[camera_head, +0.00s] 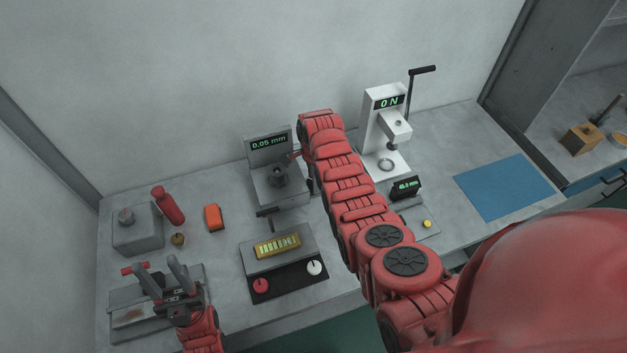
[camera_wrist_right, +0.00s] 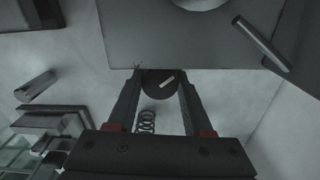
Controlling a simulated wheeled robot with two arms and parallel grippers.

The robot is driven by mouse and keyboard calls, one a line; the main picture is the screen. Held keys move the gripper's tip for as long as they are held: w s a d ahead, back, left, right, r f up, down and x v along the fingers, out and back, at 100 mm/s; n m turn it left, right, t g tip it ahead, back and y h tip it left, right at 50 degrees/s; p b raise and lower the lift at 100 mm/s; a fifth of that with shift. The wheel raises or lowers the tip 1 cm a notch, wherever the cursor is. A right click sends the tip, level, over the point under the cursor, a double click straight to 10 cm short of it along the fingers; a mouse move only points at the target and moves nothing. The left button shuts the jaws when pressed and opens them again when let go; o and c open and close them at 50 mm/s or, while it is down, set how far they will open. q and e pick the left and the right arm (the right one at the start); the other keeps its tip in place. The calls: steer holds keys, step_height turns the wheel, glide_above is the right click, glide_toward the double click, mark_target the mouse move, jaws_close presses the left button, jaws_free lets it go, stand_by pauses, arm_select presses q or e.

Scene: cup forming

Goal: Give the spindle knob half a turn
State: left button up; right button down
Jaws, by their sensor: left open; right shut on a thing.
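The spindle knob is a dark round knob (camera_wrist_right: 158,83) with a short pale mark, slightly tilted, in the right wrist view. My right gripper (camera_wrist_right: 158,88) is shut on it, one finger on each side. In the head view the grey device with the 0.05 mm display (camera_head: 269,146) stands at the back middle, and my right gripper (camera_head: 297,155) reaches its right side; my arm hides most of this contact. My left gripper (camera_head: 168,272) is open and empty, above the front left of the bench.
A panel with a red knob (camera_head: 261,286) and a white knob (camera_head: 315,268) lies in front. A white press (camera_head: 375,115) stands to the right. A red bottle (camera_head: 168,206) and an orange block (camera_head: 214,217) are at the left. The blue mat (camera_head: 503,187) is clear.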

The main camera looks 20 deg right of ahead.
steer(key=shift+f+n+b, duration=0.2)
steer(key=shift+n+b, duration=1.25)
steer(key=shift+n, duration=0.25)
steer(key=shift+r+n+b, duration=0.1)
steer(key=shift+n+b, duration=0.9)
steer(key=shift+n, duration=0.3)
steer(key=shift+c, duration=1.5)
jaws_free()
steer(key=shift+r, duration=0.1)
